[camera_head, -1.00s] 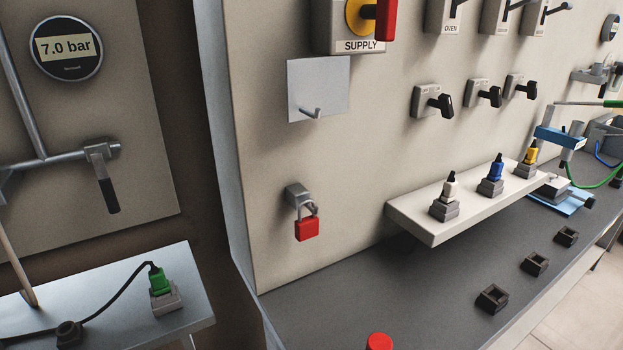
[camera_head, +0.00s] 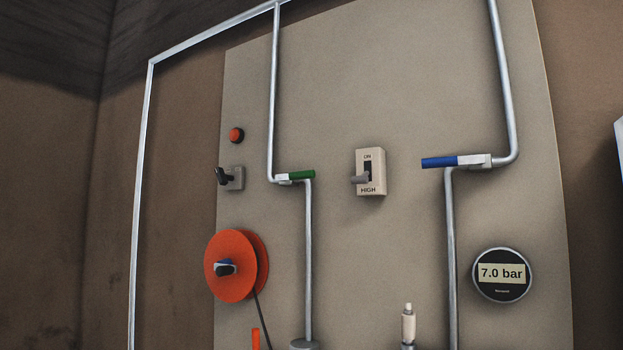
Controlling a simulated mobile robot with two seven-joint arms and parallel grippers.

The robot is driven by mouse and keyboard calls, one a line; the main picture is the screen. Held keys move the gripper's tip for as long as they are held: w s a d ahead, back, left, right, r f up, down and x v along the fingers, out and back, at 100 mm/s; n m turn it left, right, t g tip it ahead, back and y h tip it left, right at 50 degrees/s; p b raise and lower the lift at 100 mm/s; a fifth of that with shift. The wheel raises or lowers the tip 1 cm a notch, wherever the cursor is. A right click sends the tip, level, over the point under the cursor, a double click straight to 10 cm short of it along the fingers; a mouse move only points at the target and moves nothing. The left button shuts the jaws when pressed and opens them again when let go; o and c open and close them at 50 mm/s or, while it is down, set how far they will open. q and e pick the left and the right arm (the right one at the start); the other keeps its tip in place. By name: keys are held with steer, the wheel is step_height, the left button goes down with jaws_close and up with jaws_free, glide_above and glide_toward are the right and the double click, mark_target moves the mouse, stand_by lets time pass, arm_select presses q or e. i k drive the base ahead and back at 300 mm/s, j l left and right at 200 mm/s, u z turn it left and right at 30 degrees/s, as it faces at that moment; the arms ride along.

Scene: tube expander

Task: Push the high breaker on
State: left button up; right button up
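The high breaker (camera_head: 371,172) is a beige box on the wall panel, right of the middle in the head view. It is marked "ON" at the top and "HIGH" at the bottom. Its grey lever (camera_head: 360,179) sticks out to the left, low in the dark slot, away from the "ON" mark. Neither of my grippers is in view.
A pipe with a green-handled valve (camera_head: 301,175) runs left of the breaker, and a blue-handled valve (camera_head: 440,162) is to its right. A gauge (camera_head: 502,274) reads 7.0 bar. An orange reel (camera_head: 231,266), a black-levered switch (camera_head: 231,178) and a red button (camera_head: 236,135) are at left.

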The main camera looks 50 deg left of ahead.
mark_target(363, 179)
steer(key=u, duration=1)
steer(key=i+l+u, duration=0.1)
steer(key=u, duration=0.45)
